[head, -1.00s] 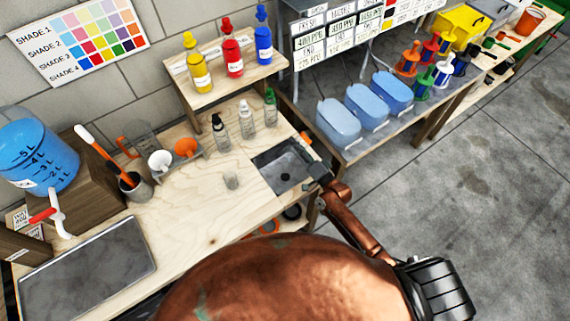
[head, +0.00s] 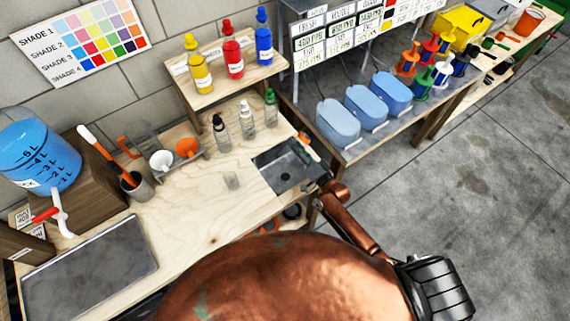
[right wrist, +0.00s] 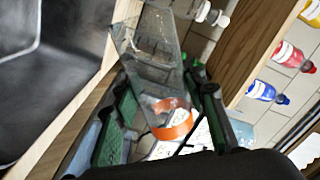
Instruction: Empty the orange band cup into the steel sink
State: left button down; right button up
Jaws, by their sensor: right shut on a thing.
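The orange band cup (right wrist: 155,60) is clear, with an orange band (right wrist: 172,124) near one end. It is in the right wrist view, between the green-padded fingers of my right gripper (right wrist: 160,115), which is shut on it. The cup looks tilted; its contents cannot be made out. In the head view my right gripper (head: 312,158) is at the right edge of the steel sink (head: 285,170), and only a bit of orange shows there. The dark basin (right wrist: 45,75) fills the left of the right wrist view. My left gripper is not in view.
A shelf (head: 222,77) holds yellow, red and blue bottles. Blue tubs (head: 338,122) stand on the right bench. The wooden worktop (head: 205,215) has bare room in front.

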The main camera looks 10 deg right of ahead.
jog(key=shift+s+a+r+n+p, duration=0.2)
jog(key=shift+a+n+p, duration=0.2)
jog(key=shift+n, duration=0.2)
dwell(0.3)
dwell(0.8)
